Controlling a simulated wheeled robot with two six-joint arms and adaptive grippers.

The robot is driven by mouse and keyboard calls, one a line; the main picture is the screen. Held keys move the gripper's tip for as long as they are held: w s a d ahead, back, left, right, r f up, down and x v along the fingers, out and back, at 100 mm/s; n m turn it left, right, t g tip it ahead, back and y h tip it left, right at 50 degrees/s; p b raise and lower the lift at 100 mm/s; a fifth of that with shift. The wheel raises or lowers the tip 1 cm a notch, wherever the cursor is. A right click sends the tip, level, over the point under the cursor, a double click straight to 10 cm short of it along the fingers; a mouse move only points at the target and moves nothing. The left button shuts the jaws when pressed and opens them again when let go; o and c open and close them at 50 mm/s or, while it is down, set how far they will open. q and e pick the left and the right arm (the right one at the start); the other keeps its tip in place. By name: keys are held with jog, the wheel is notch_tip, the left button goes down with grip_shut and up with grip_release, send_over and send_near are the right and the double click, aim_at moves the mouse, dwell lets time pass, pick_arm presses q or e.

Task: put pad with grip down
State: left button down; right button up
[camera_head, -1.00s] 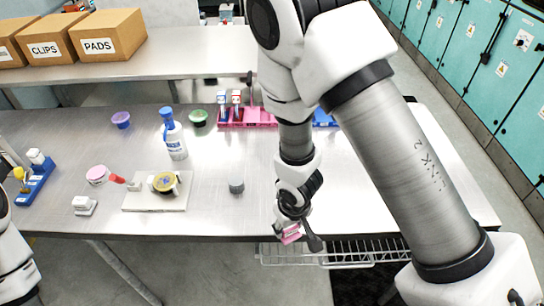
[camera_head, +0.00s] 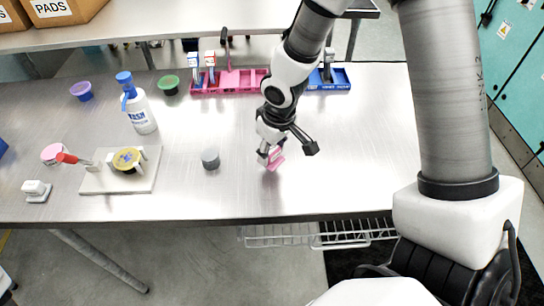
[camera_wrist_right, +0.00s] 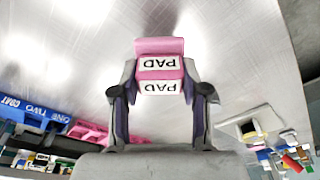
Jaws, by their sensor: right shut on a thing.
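My right gripper (camera_head: 268,156) is shut on a pink pad (camera_head: 276,160) over the front part of the steel table. In the right wrist view the pad (camera_wrist_right: 160,68) sits between the two fingers of my right gripper (camera_wrist_right: 160,92), with its white "PAD" labels showing. A gap between the pad and the tabletop is hard to judge. My left gripper does not show.
A grey cylinder (camera_head: 210,158) stands left of my right gripper. Further left are a white board (camera_head: 110,183) with a yellow-topped round piece and a wash bottle (camera_head: 140,115). Pink (camera_head: 240,88) and blue (camera_head: 343,85) trays stand behind. The table at right is clear.

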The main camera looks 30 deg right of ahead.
aim_at(272, 154)
jog(key=shift+w+d+r, duration=0.2)
jog(key=shift+w+d, duration=0.05)
jog(key=shift+w, duration=0.15)
jog(key=f, duration=0.2)
jog(key=w+f+b, duration=0.1)
jog(key=f, duration=0.1)
jog(key=shift+d, duration=0.35)
jog(key=shift+s, duration=0.1)
jog(key=shift+s+a+f, duration=0.1)
jog(key=o, duration=1.2)
jog(key=shift+o, duration=0.2)
